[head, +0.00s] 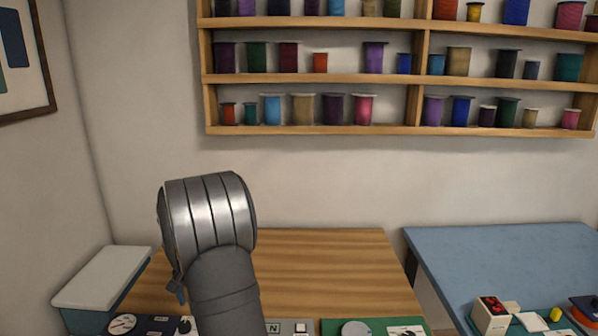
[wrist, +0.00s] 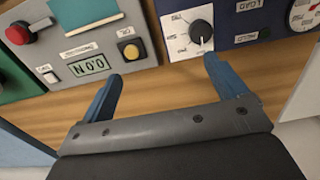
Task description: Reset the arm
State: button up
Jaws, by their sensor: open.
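My gripper (wrist: 157,88) shows in the wrist view with its two blue fingers spread wide apart and nothing between them. It hangs over the wooden table (wrist: 160,96), in front of a row of control panels. In the head view my arm rises over the left part of the wooden table (head: 330,265), and the gripper's fingers are hidden there. The wrist view shows a grey panel with a small display (wrist: 89,65), a yellow button (wrist: 130,50) and a red knob (wrist: 19,32). Beside it are a white dial panel with a black knob (wrist: 201,31) and a dark blue panel with a gauge (wrist: 304,16).
A blue table (head: 500,260) stands at the right with several small objects on its front part. A white-topped box (head: 104,277) stands left of the wooden table. Wall shelves (head: 310,131) hold many thread spools. The wooden table's back right part is clear.

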jog(key=d+f, duration=0.1)
jog(key=d, duration=0.7)
jog(key=d+f, duration=0.1)
jog(key=d, duration=0.8)
jog(key=d+f, duration=0.2)
jog(key=d, duration=0.7)
jog(key=shift+w+d, duration=0.15)
jog(key=shift+w, duration=0.05)
jog(key=a+n, duration=0.1)
jog(key=a, duration=0.1)
jog(key=shift+w+a, duration=0.15)
jog(key=shift+a, duration=0.25)
jog(key=shift+a+r, duration=0.1)
jog(key=shift+a, duration=0.5)
jog(key=shift+o, duration=0.4)
